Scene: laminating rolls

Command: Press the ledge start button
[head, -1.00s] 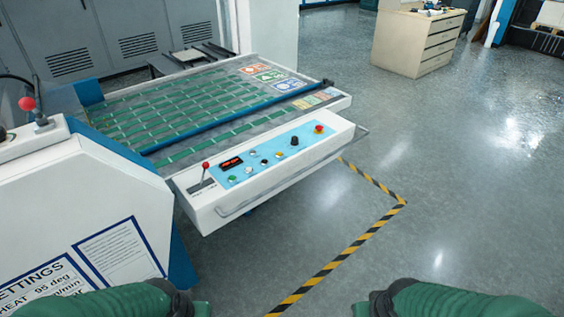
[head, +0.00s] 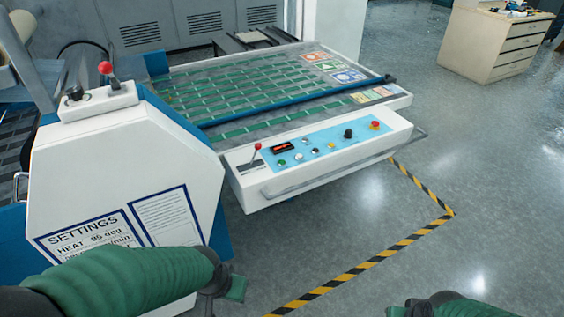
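The white ledge (head: 315,182) at the front of the machine carries a blue control panel (head: 340,137). On it are a red display, several small buttons, a black knob and a red mushroom button (head: 375,125). A green button (head: 282,163) sits at the panel's left, below the display; the labels are too small to read. My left gripper (head: 232,287) is low in front of the settings cabinet, below and apart from the ledge. My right gripper (head: 412,309) is at the bottom edge, partly cut off, over the floor. Finger opening does not show on either.
A red-knobbed lever (head: 257,153) stands at the ledge's left end. A handle rail (head: 330,175) runs along its front. The white settings cabinet (head: 120,165) stands left. Striped floor tape (head: 375,256) marks the clear floor. A drawer cabinet (head: 495,45) stands far right.

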